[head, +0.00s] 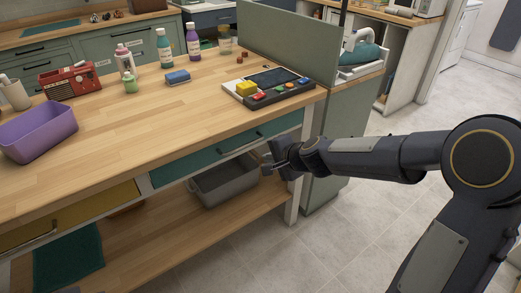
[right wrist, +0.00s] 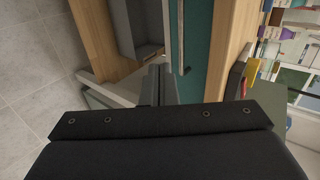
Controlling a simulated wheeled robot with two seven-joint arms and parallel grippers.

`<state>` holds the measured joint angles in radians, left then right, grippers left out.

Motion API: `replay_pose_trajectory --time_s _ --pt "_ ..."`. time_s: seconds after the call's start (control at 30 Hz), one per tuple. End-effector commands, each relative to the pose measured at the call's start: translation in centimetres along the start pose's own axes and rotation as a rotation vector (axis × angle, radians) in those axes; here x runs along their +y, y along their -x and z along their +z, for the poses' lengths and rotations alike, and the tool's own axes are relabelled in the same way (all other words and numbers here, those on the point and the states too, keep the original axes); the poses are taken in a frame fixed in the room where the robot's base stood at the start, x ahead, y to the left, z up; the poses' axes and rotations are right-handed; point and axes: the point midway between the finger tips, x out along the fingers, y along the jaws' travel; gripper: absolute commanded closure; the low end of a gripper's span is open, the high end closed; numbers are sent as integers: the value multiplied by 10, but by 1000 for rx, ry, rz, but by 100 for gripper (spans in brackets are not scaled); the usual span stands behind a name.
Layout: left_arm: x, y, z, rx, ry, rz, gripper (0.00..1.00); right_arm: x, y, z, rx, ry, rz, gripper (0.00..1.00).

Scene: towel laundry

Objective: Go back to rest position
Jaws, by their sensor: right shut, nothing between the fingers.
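My right gripper (head: 270,158) is shut and empty. It is in front of the wooden table's right end, just below the teal drawer (head: 205,157), and the right arm reaches in from the right. In the right wrist view my shut fingers (right wrist: 158,84) point toward the table front, with the teal drawer (right wrist: 191,60) beside them. I cannot tell whether the fingers touch the table. My left gripper is not in view.
The wooden table (head: 130,120) carries a purple bin (head: 40,132), a red radio-like box (head: 70,80), bottles, a blue sponge (head: 178,77) and a button console (head: 270,87). A grey bin (head: 225,185) is on the lower shelf. Tiled floor (head: 330,240) is clear at right.

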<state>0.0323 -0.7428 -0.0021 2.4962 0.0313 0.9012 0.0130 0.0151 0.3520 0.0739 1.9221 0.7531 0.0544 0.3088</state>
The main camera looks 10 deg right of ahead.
Motion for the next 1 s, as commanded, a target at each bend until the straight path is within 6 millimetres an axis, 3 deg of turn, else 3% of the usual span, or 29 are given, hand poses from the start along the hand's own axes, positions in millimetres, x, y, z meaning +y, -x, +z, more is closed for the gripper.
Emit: replay_pose_trajectory --time_s 0.17,0.27,0.37,0.47,0.6,0.7,0.83,1.0 --pt "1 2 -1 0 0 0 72 -1 7 1 -4 7 -1 100" --pt "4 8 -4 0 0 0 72 -10 31 4 -21 60 -9 100" --pt "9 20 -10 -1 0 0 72 -20 79 15 -61 178 -15 100" --pt "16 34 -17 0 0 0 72 -18 140 31 -111 343 -1 100" --pt "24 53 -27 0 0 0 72 6 219 55 -170 579 53 100" --pt "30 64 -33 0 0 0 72 33 264 69 -202 722 111 100" --pt "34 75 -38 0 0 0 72 68 303 82 -230 857 186 100" --pt "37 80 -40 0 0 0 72 95 324 89 -250 941 249 100"
